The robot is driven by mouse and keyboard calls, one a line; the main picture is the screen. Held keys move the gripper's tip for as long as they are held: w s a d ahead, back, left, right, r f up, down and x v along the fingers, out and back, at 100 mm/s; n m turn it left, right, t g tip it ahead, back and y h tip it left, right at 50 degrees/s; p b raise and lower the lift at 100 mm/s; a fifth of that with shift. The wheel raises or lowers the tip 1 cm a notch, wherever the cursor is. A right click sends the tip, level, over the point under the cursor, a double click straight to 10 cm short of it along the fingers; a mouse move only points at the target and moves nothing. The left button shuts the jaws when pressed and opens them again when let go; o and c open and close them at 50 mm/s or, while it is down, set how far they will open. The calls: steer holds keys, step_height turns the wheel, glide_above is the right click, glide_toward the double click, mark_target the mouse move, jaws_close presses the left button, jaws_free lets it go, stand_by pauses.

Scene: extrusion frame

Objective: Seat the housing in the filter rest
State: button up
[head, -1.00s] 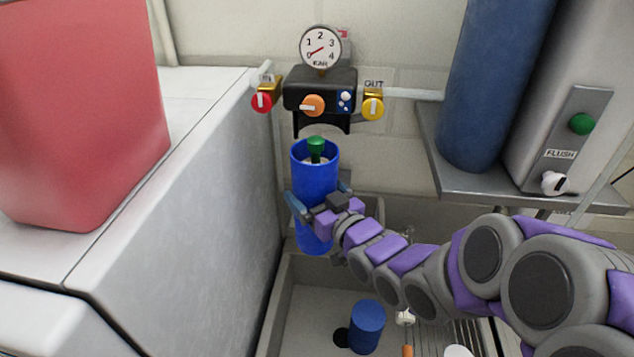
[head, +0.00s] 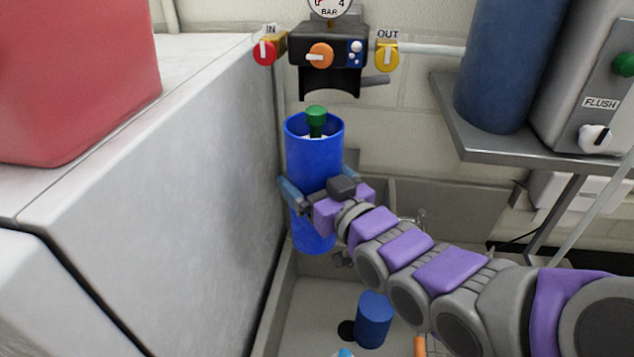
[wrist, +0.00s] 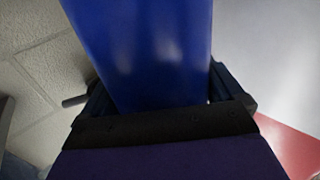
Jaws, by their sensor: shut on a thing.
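The housing (head: 314,158) is a blue open-topped cylinder, held upright, with a green-topped piece (head: 316,120) standing inside it. My gripper (head: 318,192) is shut around the housing's middle, with a finger on each side. In the wrist view the housing (wrist: 150,50) fills the space between the fingers (wrist: 160,100). The housing hangs above the sink, below the black filter head (head: 328,52), with a visible gap between them. I cannot make out a filter rest for certain.
A grey cabinet (head: 150,170) with a red container (head: 70,80) stands close on the left. The sink (head: 300,310) below holds a shorter blue cylinder (head: 374,318) beside a dark round hole. A shelf (head: 470,140) with a large blue cylinder (head: 505,60) is on the right.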

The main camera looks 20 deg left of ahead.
steer(key=w+a+p, duration=0.2)
steer(key=w+p, duration=0.2)
steer(key=w, duration=0.4)
steer(key=w+a+f+g+p, duration=0.1)
steer(key=w+p, duration=0.3)
steer(key=w, duration=0.5)
steer(key=shift+w+a+f+n+y, duration=0.15)
steer(key=shift+w+a+n+y, duration=0.2)
steer(key=shift+a, duration=0.25)
steer(key=o, duration=1.1)
steer(key=shift+f, duration=0.1)
steer(key=shift+o, duration=0.2)
steer(key=shift+s, duration=0.1)
steer(key=shift+d, duration=0.1)
